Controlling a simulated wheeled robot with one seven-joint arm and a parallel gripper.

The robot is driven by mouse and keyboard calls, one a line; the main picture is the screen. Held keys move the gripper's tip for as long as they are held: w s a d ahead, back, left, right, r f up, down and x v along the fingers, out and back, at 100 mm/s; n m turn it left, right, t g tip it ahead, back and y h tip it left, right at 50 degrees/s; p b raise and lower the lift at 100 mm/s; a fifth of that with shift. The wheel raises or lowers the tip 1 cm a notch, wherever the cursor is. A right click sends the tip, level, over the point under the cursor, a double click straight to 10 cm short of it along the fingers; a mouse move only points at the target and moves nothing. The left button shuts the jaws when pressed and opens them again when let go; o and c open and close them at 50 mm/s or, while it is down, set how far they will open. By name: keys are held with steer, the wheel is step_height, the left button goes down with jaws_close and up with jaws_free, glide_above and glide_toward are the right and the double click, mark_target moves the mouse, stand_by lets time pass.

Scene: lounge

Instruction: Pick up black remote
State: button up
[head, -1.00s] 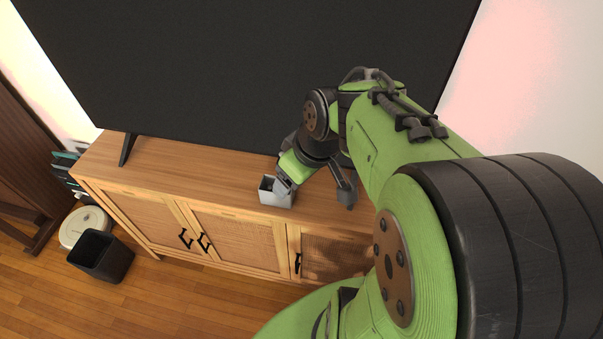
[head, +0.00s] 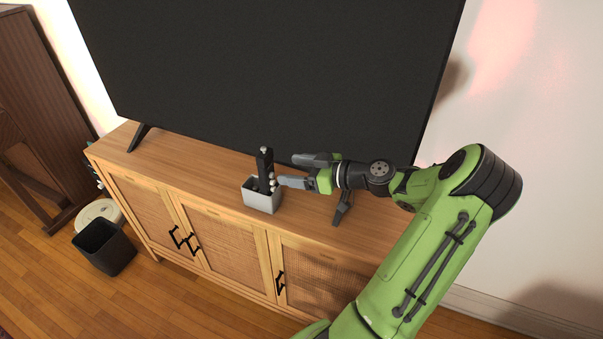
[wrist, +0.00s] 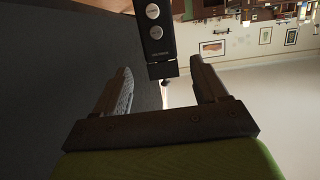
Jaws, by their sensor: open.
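The black remote (head: 265,164) stands upright in a small grey box (head: 263,201) on the wooden cabinet, its upper part above the rim. In the wrist view the remote (wrist: 155,34) shows round silver buttons and one end hangs between the fingertips' lines. My gripper (head: 288,169) is open and empty, just right of the remote, its fingers pointing left toward it. The fingers also show in the wrist view (wrist: 161,68). I cannot tell if a finger touches the remote. The remote's lower part is hidden in the box.
A large dark TV (head: 270,70) stands close behind the box, with a foot (head: 343,207) to the right under my arm. The cabinet top (head: 195,165) is clear to the left. A black bin (head: 103,246) stands on the floor at left.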

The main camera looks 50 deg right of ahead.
mark_target(270, 167)
steer(key=b+x, duration=0.1)
steer(key=x, duration=0.4)
steer(key=shift+f, duration=0.2)
steer(key=shift+w+a+f+b, duration=0.1)
steer(key=shift+w+a+b, duration=0.1)
steer(key=shift+w+b, duration=0.4)
steer(key=shift+w, duration=0.1)
steer(key=c, duration=0.9)
step_height(270, 167, up, 9)
steer(key=p, duration=0.5)
steer(key=shift+f+p, duration=0.15)
steer(key=shift+p, duration=0.2)
